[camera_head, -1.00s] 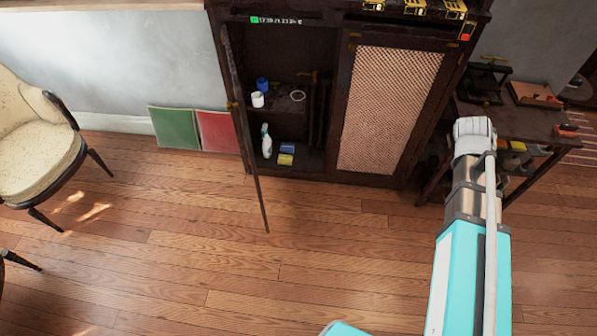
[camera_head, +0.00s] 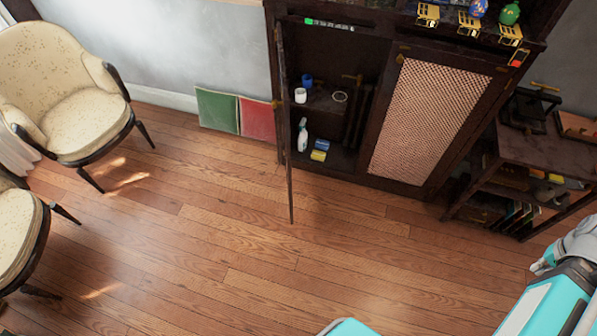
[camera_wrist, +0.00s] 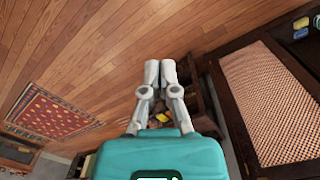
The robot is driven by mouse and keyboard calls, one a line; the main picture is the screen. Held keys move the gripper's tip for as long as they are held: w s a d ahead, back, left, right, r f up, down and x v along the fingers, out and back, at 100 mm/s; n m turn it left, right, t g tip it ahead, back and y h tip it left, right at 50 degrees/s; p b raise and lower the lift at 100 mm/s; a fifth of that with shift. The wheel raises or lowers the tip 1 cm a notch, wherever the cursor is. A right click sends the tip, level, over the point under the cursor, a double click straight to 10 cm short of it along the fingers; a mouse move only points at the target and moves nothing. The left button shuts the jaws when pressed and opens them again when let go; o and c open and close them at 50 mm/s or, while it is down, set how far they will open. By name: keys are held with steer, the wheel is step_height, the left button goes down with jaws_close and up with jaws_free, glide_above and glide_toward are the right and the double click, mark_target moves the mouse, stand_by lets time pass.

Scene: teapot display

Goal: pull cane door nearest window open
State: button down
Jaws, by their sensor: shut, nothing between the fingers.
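The dark cabinet (camera_head: 378,165) stands against the wall in the head view. Its left door (camera_head: 288,165), on the window side, stands swung out and is seen nearly edge-on. The left compartment (camera_head: 330,100) shows open behind it. The right cane door (camera_head: 432,120) is closed; its woven panel also shows in the wrist view (camera_wrist: 270,105). My gripper (camera_wrist: 160,66) is shut and empty in the wrist view, with its two fingers side by side, apart from the cabinet doors.
Cream armchairs (camera_head: 75,95) stand at the left. Green (camera_head: 217,110) and red (camera_head: 257,118) panels lean on the wall. A dark side table (camera_head: 545,150) stands right of the cabinet. Bottles and cups sit inside the cabinet. The wooden floor in front is clear.

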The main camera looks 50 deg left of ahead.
steer(key=w+a+f+n+g+y+b, duration=0.1)
steer(key=w+a+f+n+y+b, duration=0.2)
steer(key=a+f+b, duration=0.65)
steer(key=w+a+f+n+g+y+b, duration=0.2)
steer(key=a+f+n+b, duration=0.4)
steer(key=a+b, duration=0.55)
steer(key=w+a+f+n+g+y+b, duration=0.1)
steer(key=w+a+f+n+y+b, duration=0.15)
steer(key=a+f+b, duration=0.8)
steer(key=s+a+f+n+g+b, duration=0.2)
steer(key=a+f+n+b, duration=0.3)
steer(key=a+b, duration=0.5)
steer(key=s+a+f+n+g+y+b, duration=0.1)
steer(key=s+a+f+n+g+b, duration=0.2)
steer(key=a+b, duration=0.7)
steer(key=s+a+f+n+g+y+b, duration=0.1)
steer(key=s+a+f+n+g+b, duration=0.2)
steer(key=a, duration=1.6)
step_height(320, 180, down, 6)
steer(key=n+g+b, duration=0.3)
steer(key=n+b, duration=0.3)
steer(key=b, duration=0.1)
steer(key=shift+a+n, duration=0.2)
steer(key=shift+n, duration=0.15)
steer(key=shift+s, duration=0.2)
steer(key=x, duration=1.3)
steer(key=shift+s+a+r, duration=0.2)
steer(key=shift+s+a, duration=0.05)
steer(key=shift+s, duration=0.1)
